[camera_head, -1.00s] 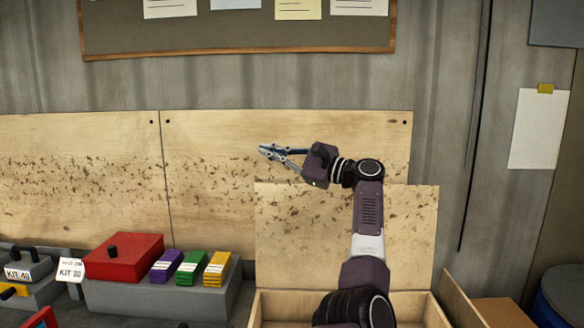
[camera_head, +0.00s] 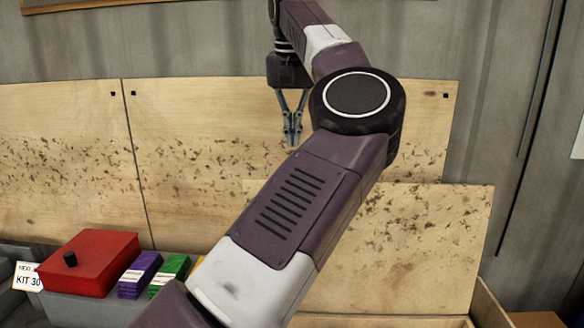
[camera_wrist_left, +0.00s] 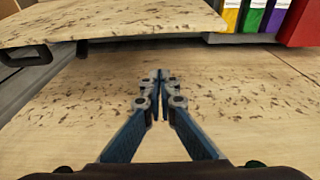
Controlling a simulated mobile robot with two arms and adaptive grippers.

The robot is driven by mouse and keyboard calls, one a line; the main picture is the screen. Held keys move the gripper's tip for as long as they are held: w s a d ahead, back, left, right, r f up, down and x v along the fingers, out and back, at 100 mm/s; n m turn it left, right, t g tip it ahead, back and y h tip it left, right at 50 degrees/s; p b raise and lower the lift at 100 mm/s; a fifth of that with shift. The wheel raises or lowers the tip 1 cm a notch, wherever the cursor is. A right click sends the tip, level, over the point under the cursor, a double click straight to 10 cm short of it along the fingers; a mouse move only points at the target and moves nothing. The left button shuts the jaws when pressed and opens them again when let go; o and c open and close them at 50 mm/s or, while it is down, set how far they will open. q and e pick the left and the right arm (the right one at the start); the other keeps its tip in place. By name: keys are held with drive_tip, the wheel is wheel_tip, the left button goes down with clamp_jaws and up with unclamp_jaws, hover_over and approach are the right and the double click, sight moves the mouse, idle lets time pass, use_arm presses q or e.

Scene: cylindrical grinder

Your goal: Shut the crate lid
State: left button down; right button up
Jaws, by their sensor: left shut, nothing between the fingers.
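The crate (camera_head: 488,308) is at the bottom right of the head view, with only its upper rim and right side showing. Its wooden lid (camera_head: 425,235) stands open, upright in front of the spotted backboard. My left gripper (camera_head: 293,142) is shut and empty. It points down in front of the backboard, with its tips just above the level of the lid's top edge. My own arm covers the lid's left part. In the left wrist view, the gripper (camera_wrist_left: 160,78) is shut over spotted wood, and the lid (camera_wrist_left: 110,22) shows at the upper left. My right gripper is not in view.
A red box (camera_head: 90,262), a purple block (camera_head: 139,275) and a green block (camera_head: 168,275) stand on a grey ledge left of the crate, beside a KIT 30 card (camera_head: 27,280). The wooden backboard (camera_head: 200,150) runs along the wall behind.

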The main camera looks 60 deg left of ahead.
use_arm(q)
wheel_tip(320, 180, down, 8)
drive_tip(key=s+d+p, duration=0.1)
drive_tip(key=shift+s+d+r, duration=0.2)
drive_tip(key=shift+d+r, duration=0.05)
drive_tip(key=shift+d, duration=0.05)
idle(0.3)
